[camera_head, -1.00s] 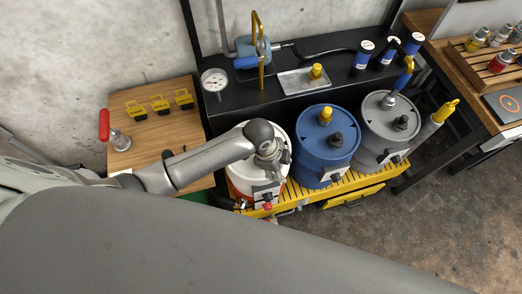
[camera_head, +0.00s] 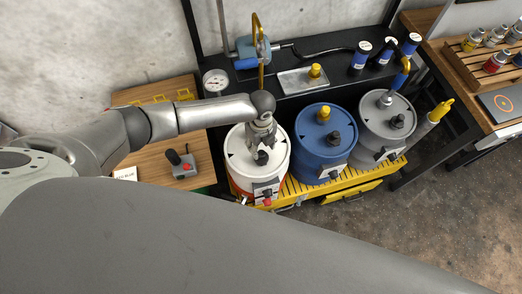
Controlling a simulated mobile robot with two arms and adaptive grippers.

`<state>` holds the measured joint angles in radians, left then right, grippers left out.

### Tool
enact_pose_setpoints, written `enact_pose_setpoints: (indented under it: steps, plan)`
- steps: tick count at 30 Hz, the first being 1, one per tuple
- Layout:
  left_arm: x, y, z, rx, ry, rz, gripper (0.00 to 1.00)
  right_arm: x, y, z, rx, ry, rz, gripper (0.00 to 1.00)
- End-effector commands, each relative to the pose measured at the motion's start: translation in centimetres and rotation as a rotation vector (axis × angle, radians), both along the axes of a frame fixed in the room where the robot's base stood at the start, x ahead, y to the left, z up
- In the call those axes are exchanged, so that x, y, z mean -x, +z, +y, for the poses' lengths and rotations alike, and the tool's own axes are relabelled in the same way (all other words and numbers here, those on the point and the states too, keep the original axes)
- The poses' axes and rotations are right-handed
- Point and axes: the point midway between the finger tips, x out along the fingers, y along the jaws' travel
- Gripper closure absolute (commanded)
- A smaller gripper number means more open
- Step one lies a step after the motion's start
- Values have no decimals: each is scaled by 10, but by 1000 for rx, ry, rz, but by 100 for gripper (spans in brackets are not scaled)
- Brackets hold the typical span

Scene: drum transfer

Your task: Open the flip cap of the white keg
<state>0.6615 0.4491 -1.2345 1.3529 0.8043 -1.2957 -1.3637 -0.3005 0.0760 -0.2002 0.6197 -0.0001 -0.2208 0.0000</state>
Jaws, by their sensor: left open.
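The white keg (camera_head: 240,166) stands at the left of a row of drums, with a red lower part and a label on its front. A black cap (camera_head: 261,158) shows on its lid. My left gripper (camera_head: 261,145) is open and empty, pointing down over the lid just behind the black cap in the picture. I cannot tell whether it touches the cap. The gripper hides part of the lid's far side. My right gripper is not in view.
A blue drum (camera_head: 313,150) and a grey drum (camera_head: 370,126) stand to the right on a yellow slatted platform (camera_head: 300,188). Behind is a black bench with a gauge (camera_head: 215,81) and a metal tray (camera_head: 296,83). A wooden table (camera_head: 150,150) is at left.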

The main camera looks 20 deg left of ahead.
Motion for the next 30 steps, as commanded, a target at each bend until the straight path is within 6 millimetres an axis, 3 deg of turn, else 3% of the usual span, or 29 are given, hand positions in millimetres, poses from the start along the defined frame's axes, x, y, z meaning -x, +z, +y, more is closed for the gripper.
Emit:
enact_pose_setpoints:
  steps: [12, 26, 30]
  plan:
    - [1, -48, 0, -1, 1, 2, 53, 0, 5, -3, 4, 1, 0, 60]
    - [1, -57, 0, -1, 1, 0, 53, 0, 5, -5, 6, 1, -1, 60]
    - [0, -57, 0, 0, 1, 0, 70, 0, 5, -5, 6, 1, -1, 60]
